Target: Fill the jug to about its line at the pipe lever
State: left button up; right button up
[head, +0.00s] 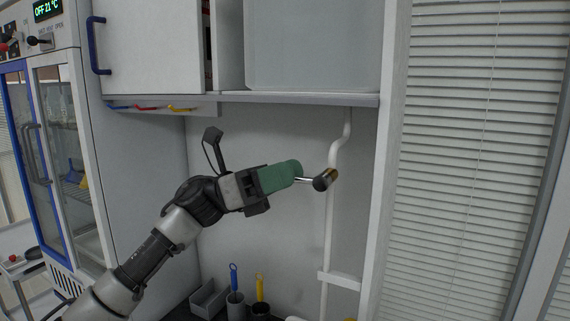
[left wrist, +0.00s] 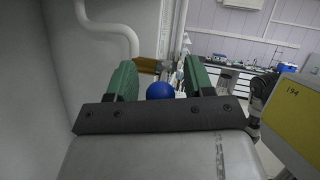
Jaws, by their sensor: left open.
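The pipe lever shows in the head view as a thin metal rod (head: 307,181) running left from a dark and brass fitting (head: 325,179) in front of the white pipe (head: 329,225). My left gripper (head: 296,173) is at the rod's left end, its green finger covering that end. In the left wrist view my left gripper (left wrist: 160,78) is open, and a blue ball knob (left wrist: 160,91) sits between its green fingers. Gaps show on both sides of the knob. The brass part (left wrist: 148,66) is just beyond. I cannot make out the jug in either view.
A shelf edge (head: 240,98) with coloured hooks runs above my arm. Grey holders with blue and yellow handled tools (head: 235,297) stand below. A glass-fronted cabinet (head: 65,150) is at left, and window blinds (head: 485,150) at right. A yellow panel marked 194 (left wrist: 294,112) is at right in the wrist view.

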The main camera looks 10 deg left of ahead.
pick_arm(q)
grip_shut()
dwell(0.3)
